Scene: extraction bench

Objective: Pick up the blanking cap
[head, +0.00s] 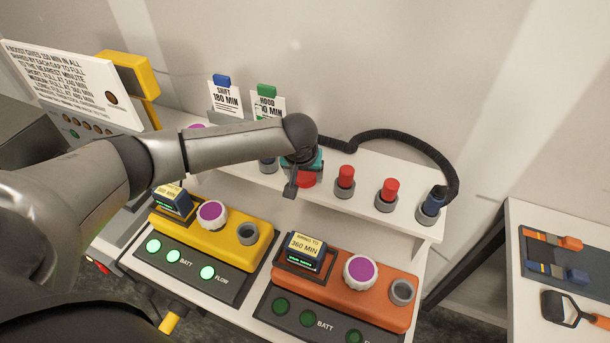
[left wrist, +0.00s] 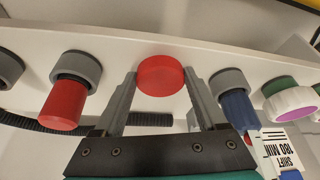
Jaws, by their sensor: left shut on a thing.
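Several red blanking caps are on the white shelf. One red cap (head: 306,181) shows partly behind my left gripper (head: 294,180) in the head view. In the left wrist view, this red cap (left wrist: 160,76) is seen end-on between the two fingertips of my left gripper (left wrist: 160,85), which is shut on it. No grey collar shows around it, and I cannot tell whether it is still seated. Two more red caps, the nearer one (head: 345,177) and another (head: 388,189), stand in grey collars to the right. My right gripper is not in view.
Yellow (head: 222,245) and orange (head: 343,292) units with purple-topped knobs sit below the shelf. Label cards (head: 226,97) stand behind it. A side table (head: 530,300) with tools is at right.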

